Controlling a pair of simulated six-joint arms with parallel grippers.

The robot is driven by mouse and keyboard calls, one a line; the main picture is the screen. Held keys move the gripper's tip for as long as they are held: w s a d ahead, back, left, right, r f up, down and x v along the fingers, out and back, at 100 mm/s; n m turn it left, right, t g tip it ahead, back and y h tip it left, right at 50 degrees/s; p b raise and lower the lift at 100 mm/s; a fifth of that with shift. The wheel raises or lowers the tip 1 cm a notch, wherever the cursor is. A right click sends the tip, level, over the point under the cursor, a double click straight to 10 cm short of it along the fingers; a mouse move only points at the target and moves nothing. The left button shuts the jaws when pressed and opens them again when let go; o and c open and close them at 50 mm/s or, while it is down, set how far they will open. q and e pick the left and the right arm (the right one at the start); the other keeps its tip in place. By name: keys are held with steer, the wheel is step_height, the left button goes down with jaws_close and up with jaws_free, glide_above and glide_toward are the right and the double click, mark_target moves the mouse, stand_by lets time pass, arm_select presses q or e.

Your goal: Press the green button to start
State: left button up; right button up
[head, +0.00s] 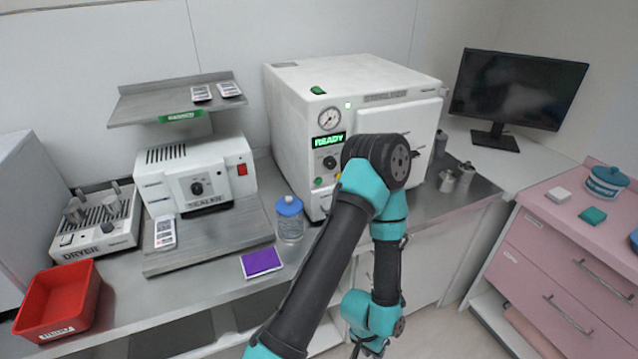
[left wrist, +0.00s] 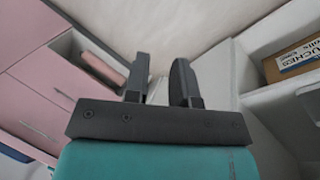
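The white sterilizer (head: 290,125) stands on the metal counter with a green lit READY display (head: 329,142). Low on its front panel, below the knob, is a small green round spot (head: 318,181) that looks like the button, with a yellow mark close by. My left arm crosses in front of the sterilizer, hiding part of its front and door. My left gripper (left wrist: 161,75) hangs low in front of the counter, away from the panel. Its two fingers are apart with nothing between them in the left wrist view. My right gripper is in neither view.
Left of the sterilizer are a blue-capped bottle (head: 289,222), a purple pad (head: 261,262), a sealer (head: 196,178) and a red bin (head: 60,300). Metal canisters (head: 464,174) and a monitor (head: 517,90) stand right. A pink drawer cabinet (head: 560,265) is at far right.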

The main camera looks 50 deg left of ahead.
arm_select(q)
jaws_close()
stand_by(1.1)
